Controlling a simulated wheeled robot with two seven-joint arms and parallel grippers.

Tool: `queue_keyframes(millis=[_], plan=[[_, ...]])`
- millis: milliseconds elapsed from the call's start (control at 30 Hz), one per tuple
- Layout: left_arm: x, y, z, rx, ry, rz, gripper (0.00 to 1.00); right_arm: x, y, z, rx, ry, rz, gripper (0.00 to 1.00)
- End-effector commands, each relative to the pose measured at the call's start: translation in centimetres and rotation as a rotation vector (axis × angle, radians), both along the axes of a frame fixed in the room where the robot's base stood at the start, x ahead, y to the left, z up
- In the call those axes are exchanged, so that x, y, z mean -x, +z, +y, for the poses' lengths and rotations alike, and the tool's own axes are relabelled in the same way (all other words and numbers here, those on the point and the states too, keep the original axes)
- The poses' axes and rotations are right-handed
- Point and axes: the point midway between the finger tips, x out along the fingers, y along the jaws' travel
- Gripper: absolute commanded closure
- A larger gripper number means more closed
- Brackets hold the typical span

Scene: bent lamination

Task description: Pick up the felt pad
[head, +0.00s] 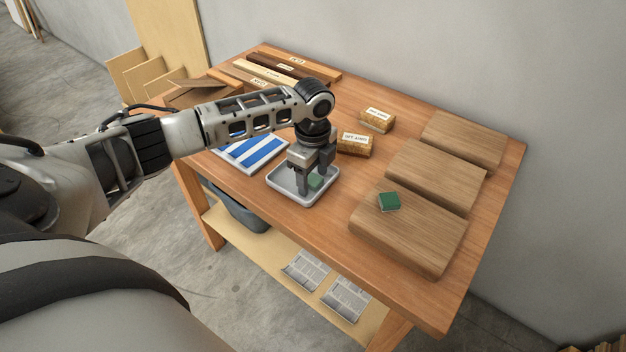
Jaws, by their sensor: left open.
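A green pad (316,182), which looks like felt, lies in a shallow grey-white tray (283,188) near the front left of the table. My left gripper (313,180) points down into the tray, its fingers open with the pad between or just beside them. The fingers and the gripper body hide part of the pad, and I cannot tell whether they touch it. A second green block (388,202) with a paler side rests on the front wooden block. My right gripper is not in view.
Three curved-edge wooden blocks (462,142) line the right of the table (330,225). Two labelled cork-coloured blocks (355,144) stand behind the tray. A blue-and-white striped item (255,150) lies left of it. Wood strips (270,68) lie at the back. A lower shelf holds papers (346,298).

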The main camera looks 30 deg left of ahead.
Motion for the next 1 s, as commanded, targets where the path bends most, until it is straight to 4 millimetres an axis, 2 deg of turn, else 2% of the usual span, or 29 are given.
queue_keyframes(millis=[167, 333, 767, 867, 1000], plan=[[0.0, 0.0, 0.0, 0.0, 0.0, 0.0, 0.42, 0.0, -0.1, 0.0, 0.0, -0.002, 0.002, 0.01], [0.0, 0.0, 0.0, 0.0, 0.0, 0.0, 0.89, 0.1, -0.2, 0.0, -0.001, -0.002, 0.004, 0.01], [0.0, 0.2, 0.0, 0.0, 0.001, -0.001, 0.9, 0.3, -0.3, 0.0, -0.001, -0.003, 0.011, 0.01], [-0.1, 0.8, 0.0, 0.001, 0.001, -0.002, 0.9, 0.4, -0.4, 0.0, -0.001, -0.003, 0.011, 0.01], [-0.1, 2.5, 0.0, 0.002, 0.001, -0.004, 0.9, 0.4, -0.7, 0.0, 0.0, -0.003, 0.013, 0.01]])
